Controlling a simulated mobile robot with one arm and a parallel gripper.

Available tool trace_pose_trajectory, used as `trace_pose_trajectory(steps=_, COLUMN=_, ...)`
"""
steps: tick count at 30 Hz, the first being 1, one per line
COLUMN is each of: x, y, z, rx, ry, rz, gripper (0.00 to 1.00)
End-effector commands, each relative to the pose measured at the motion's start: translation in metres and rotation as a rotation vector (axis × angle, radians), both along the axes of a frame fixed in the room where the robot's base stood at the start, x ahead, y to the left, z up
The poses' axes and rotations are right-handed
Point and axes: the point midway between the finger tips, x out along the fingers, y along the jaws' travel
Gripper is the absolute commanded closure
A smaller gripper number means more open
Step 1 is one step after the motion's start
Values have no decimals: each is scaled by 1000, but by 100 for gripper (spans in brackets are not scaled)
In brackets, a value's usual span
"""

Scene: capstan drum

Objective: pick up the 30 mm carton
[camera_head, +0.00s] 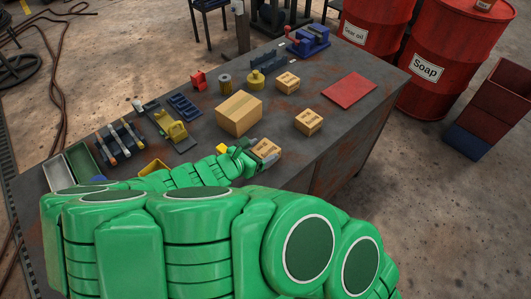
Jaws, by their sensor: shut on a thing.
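Several small cartons are on the dark workbench. One carton (266,150) is at my gripper (262,157), near the bench's front edge. My gripper is shut on this carton, and the dark fingers partly cover its lower side. I cannot tell whether the carton is lifted off the bench. Two similar small cartons stand apart from it, one (309,122) to the right and one (288,82) farther back. A larger plain carton (239,114) stands behind and left of my gripper. The sizes printed on the cartons are too small to read.
The workbench (345,125) has a red mat (349,90) at the right and a blue vise (309,40) at the back. A yellow weight-like piece (256,79), a red block (199,80) and tools (120,138) stand farther left. Red drums (455,50) stand beyond the bench.

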Motion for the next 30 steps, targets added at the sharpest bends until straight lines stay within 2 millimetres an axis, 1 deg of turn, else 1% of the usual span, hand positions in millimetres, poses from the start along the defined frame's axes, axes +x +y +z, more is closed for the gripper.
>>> trace_pose_trajectory(steps=8, x=0, y=0, z=2, rx=1, ry=-1, rz=0, gripper=55)
trace_pose_trajectory(steps=14, x=0, y=1, z=16, rx=3, ry=-3, rz=-1, gripper=55)
trace_pose_trajectory(steps=17, x=0, y=0, z=27, rx=3, ry=-1, rz=-1, gripper=55)
trace_pose_trajectory(steps=26, x=0, y=1, z=70, rx=5, ry=-1, rz=0, gripper=55)
trace_pose_trajectory(steps=30, x=0, y=1, z=92, rx=5, ry=-3, rz=0, gripper=55)
